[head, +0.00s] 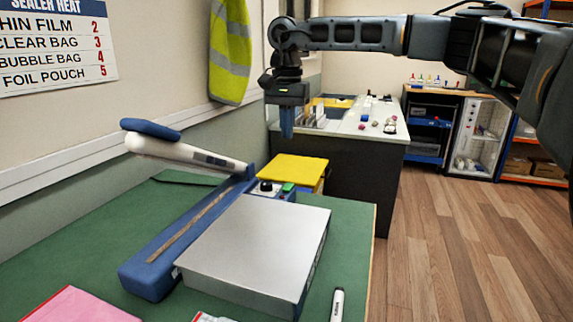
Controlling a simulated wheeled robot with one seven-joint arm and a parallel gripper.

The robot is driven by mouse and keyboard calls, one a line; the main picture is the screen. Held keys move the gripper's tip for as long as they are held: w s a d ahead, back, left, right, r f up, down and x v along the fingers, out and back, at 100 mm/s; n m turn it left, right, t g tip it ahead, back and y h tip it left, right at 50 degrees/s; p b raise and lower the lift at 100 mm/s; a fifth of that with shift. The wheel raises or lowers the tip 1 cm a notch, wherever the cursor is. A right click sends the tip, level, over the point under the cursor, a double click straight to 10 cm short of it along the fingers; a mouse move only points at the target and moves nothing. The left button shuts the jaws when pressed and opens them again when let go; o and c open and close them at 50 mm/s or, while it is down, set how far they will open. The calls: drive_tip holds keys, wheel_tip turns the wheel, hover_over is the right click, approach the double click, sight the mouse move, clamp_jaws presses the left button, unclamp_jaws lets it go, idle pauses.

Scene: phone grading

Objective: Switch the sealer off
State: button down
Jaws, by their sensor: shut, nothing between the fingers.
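The sealer stands on the green bench, with a blue base (152,275), a raised white arm (185,152) with a blue handle, and a flat silver work plate (255,250). A small control panel at its far end carries a dark knob (266,187) and a green switch (288,188). The switch is too small to tell its position or whether it is lit. My gripper (287,132) points down above and beyond the control panel, apart from the sealer. It is shut and empty.
A yellow box (297,168) stands just behind the panel. A marker (337,304) and pink pouches (80,306) lie at the bench's front. A sealer heat chart (55,45) and a yellow vest (229,50) hang on the left wall. Wooden floor (450,240) is clear at right.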

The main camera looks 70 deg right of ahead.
sight(287, 188)
wheel_tip(287, 188, down, 14)
drive_tip(key=shift+r, duration=0.1)
idle(0.4)
